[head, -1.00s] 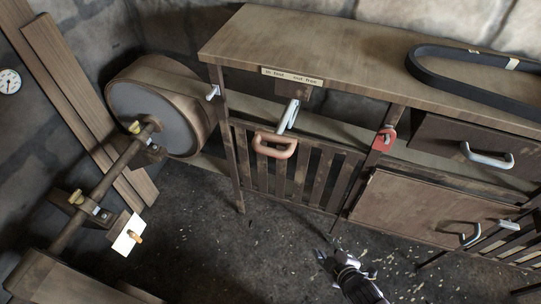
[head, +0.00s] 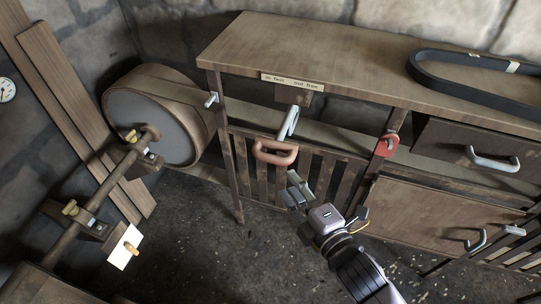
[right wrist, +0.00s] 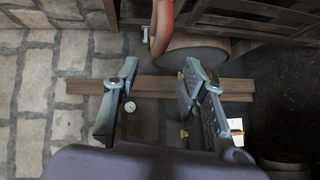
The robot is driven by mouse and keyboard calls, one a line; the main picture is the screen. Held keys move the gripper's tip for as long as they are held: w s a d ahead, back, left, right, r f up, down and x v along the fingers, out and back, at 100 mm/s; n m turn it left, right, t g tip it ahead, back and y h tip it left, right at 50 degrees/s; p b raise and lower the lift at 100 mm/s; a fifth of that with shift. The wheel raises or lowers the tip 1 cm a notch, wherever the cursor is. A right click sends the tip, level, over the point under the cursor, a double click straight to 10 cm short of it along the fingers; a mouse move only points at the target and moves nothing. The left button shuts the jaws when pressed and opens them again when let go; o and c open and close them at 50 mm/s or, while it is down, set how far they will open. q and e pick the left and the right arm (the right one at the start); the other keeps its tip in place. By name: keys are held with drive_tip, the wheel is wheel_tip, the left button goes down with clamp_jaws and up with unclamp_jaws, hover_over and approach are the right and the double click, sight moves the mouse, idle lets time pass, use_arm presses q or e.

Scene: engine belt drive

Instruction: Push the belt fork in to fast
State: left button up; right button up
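The belt fork shows as a pale metal rod (head: 289,122) with a copper-coloured loop handle (head: 275,152), under a label plate (head: 292,81) on the bench front. The loop handle also shows at the top of the right wrist view (right wrist: 164,28). My right gripper (head: 297,188) is just below and slightly right of the handle, apart from it in the head view. In the right wrist view its two fingers (right wrist: 158,85) are spread with nothing between them; the handle lies beyond the fingertips. My left gripper is not in view.
A belt drum (head: 155,118) and shaft stand at the left. A slatted guard (head: 325,176) is behind my gripper. A red latch (head: 387,145) and a drawer (head: 470,149) are at the right. A loose black belt (head: 435,82) lies on the bench top (head: 310,45).

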sight(273, 163)
drive_tip(key=p+x, duration=0.1)
drive_tip(key=x, duration=1)
drive_tip(key=shift+w, duration=0.15)
drive_tip(key=shift+c, duration=0.4)
clamp_jaws()
